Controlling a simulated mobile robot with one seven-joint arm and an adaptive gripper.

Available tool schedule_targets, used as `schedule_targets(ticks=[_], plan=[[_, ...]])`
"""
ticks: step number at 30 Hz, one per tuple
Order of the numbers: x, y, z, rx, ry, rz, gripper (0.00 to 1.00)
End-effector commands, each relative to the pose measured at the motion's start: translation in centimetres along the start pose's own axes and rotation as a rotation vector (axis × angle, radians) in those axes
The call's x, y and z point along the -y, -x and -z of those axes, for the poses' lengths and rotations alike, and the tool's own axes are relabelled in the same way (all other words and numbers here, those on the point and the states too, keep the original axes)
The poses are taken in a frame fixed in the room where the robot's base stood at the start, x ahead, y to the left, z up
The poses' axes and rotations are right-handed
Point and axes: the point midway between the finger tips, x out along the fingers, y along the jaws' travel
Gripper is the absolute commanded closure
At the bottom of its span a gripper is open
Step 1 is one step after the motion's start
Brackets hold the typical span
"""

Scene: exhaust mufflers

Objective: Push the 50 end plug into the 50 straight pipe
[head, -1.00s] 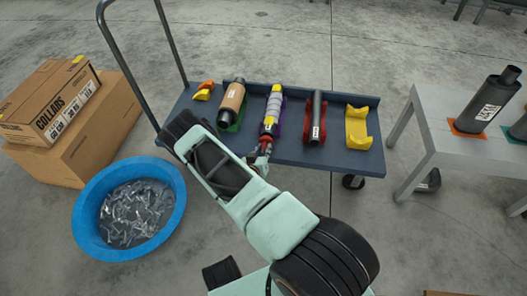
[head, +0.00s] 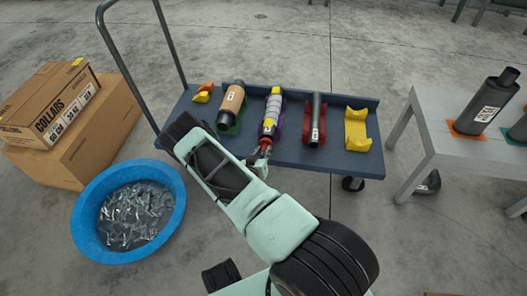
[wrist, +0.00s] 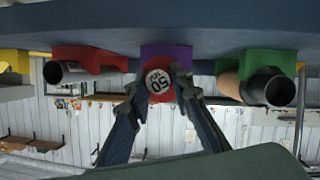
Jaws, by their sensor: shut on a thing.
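My gripper (wrist: 157,86) is shut on the 50 end plug (wrist: 158,84), a round red plug with a white "50" label on its face. In the wrist view, the plug is in front of the purple cradle (wrist: 182,52) and hides the pipe behind it. In the head view, the grey-wrapped pipe with yellow bands (head: 272,106), apparently the 50 straight pipe, lies in that cradle. My gripper (head: 265,145) is at its near end, in line with it. The plug touches or nearly touches the pipe end; I cannot tell how deep it sits.
A dark pipe in a red cradle (head: 307,132) and a tan-wrapped pipe (head: 232,98) in a green cradle flank it. An empty yellow cradle (head: 357,130) stands at the right of the cart shelf (head: 345,160). A blue tub (head: 92,237) is on the floor.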

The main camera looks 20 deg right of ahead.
Motion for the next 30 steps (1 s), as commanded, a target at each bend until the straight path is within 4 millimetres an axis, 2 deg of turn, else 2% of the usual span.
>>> schedule_targets(ticks=[11, 30], plan=[[0.0, -0.1, 0.1, 0.000, 0.000, 0.000, 1.00], [0.0, -1.6, 0.7, -0.001, -0.001, 0.000, 1.00]])
